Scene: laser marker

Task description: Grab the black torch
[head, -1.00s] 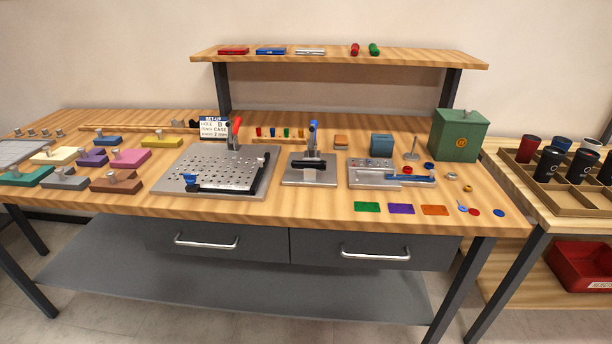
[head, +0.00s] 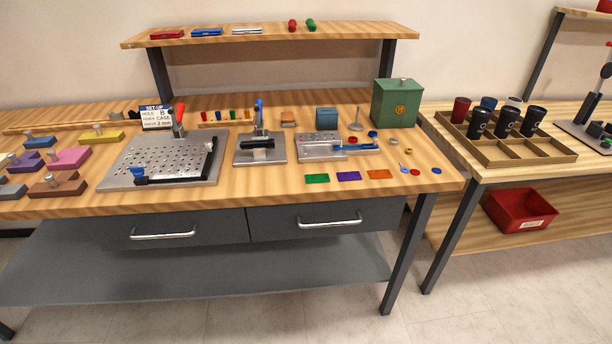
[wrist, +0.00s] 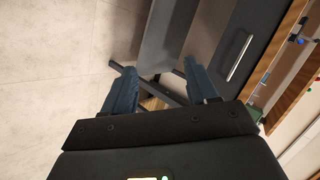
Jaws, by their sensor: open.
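A black cylinder (head: 257,143), which looks like the black torch, lies crosswise on a small metal fixture (head: 246,157) with a blue-handled clamp, mid-bench. I cannot be sure that it is the torch. A red torch-like cylinder (head: 292,25) and a green one (head: 311,25) lie on the raised shelf. My gripper (wrist: 159,66) shows only in the wrist view, with its two blue-grey fingers apart and nothing between them. It points at the floor and the bench's dark underside, away from the black cylinder.
A perforated plate (head: 124,160) stands left of the fixture, and a slotted metal block (head: 310,149) right of it. A green box (head: 397,104) stands at the bench's right end. A side table holds a wooden tray (head: 494,158) with black cups. The floor (head: 300,318) in front is clear.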

